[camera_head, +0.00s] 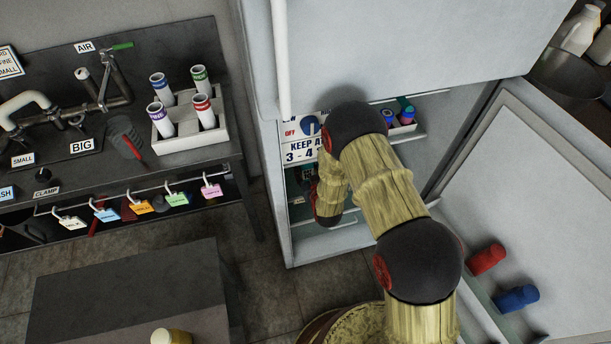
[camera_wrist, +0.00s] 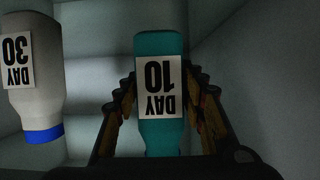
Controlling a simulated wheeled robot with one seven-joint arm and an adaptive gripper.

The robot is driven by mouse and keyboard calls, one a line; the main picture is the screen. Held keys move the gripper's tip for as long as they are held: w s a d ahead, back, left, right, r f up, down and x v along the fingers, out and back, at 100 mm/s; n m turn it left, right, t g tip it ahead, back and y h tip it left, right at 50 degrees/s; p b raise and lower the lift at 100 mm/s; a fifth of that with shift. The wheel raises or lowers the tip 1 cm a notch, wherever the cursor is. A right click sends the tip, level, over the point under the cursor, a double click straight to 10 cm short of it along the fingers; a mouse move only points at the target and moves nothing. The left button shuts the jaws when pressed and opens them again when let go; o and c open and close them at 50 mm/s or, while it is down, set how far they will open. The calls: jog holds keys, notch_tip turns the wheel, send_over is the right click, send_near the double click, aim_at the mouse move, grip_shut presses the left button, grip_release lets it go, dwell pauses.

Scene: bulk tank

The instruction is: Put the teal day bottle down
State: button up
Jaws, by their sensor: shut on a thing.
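The teal day bottle (camera_wrist: 160,46) stands out in the wrist view with a white label reading DAY 10, upside down in that picture. My gripper (camera_wrist: 162,92) has a finger on each side of it and is shut on it. A white bottle (camera_wrist: 45,100) with a DAY 30 label and a blue cap is to its left, apart from the gripper. In the head view my arm reaches into the open fridge (camera_head: 310,250), and it hides the gripper and the held bottle. I cannot tell whether the bottle's base touches a shelf.
A fridge shelf (camera_head: 432,108) holds small bottles with blue and teal parts (camera_head: 405,112). The open fridge door (camera_head: 560,190) at right carries a red bottle (camera_head: 487,259) and a blue bottle (camera_head: 517,297). A bench with a tray of tubes (camera_head: 215,138) is at left.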

aim_at(306, 174)
jog(key=shift+w, duration=0.2)
jog(key=shift+f+b, duration=1)
jog(key=shift+f, duration=0.85)
jog(key=o, duration=1.4)
jog(key=shift+r, duration=0.1)
jog(key=shift+s+r, duration=0.15)
jog(key=shift+s, duration=0.2)
jog(key=p+v, duration=0.4)
jog(key=v, duration=0.7)
jog(key=shift+s+d, duration=0.15)
jog(key=shift+s, duration=0.05)
